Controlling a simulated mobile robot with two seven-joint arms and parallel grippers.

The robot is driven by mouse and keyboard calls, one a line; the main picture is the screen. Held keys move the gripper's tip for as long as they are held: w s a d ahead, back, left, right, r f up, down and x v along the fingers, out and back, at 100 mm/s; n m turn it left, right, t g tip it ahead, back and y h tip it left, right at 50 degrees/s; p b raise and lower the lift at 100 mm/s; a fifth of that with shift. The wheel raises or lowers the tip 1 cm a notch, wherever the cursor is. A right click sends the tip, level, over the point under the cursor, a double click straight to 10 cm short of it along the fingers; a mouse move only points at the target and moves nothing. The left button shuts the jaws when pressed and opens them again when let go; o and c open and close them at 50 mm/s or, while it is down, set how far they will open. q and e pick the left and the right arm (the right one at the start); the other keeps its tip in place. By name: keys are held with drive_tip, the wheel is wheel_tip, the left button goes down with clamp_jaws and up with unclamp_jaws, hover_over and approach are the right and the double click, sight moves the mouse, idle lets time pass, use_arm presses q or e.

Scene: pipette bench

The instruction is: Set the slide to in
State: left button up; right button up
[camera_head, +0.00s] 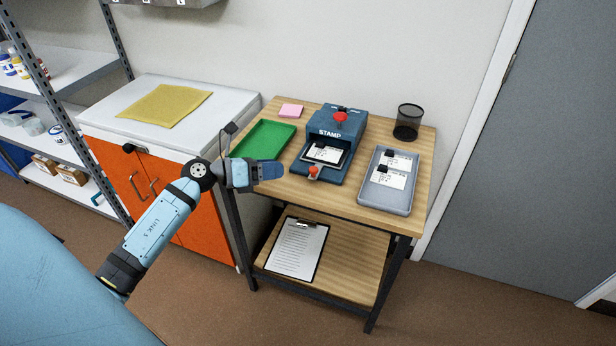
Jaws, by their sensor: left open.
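A blue stamp machine (349,124) marked STAMP stands on the wooden table. Its dark slide (346,159) lies out in front of the housing, with a white card (325,153) on it. A small orange-red knob (314,171) is at the slide's front end, and a red knob (340,117) is on top of the machine. My left gripper (280,171) is open, just left of the front knob and apart from it, near the table's front left. My right gripper is not in view.
A green tray (262,139) lies left of the machine, behind my left gripper. A grey tray (384,205) with cards stands to the right. A black mesh cup (407,122) and pink notes (291,111) are at the back. A clipboard (297,248) lies on the lower shelf.

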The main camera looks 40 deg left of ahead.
sight(318, 159)
use_arm(q)
drive_tip(key=w+d+f+m+y, duration=0.1)
drive_tip(key=w+f, duration=0.1)
drive_tip(key=w, duration=0.1)
drive_tip(key=w+d+f+m+g+y+b, duration=0.1)
drive_tip(key=w+f+m, duration=0.1)
drive_tip(key=w, duration=0.2)
drive_tip(key=w+d+f+m, duration=0.1)
drive_tip(key=w+f+m, duration=0.1)
drive_tip(key=w, duration=0.2)
drive_tip(key=shift+d+f+g+y, duration=0.15)
drive_tip(key=shift+f+g+y, duration=0.15)
drive_tip(key=shift+y, duration=0.1)
clamp_jaws()
drive_tip(key=w, duration=0.2)
drive_tip(key=w+a+b, duration=0.1)
drive_tip(key=w, duration=0.1)
drive_tip(key=w+b, duration=0.1)
drive_tip(key=w, duration=0.1)
drive_tip(key=shift+w+a+f, duration=0.1)
drive_tip(key=shift+w+a, duration=0.3)
drive_tip(key=shift+w, duration=0.25)
drive_tip(key=shift+r, duration=0.25)
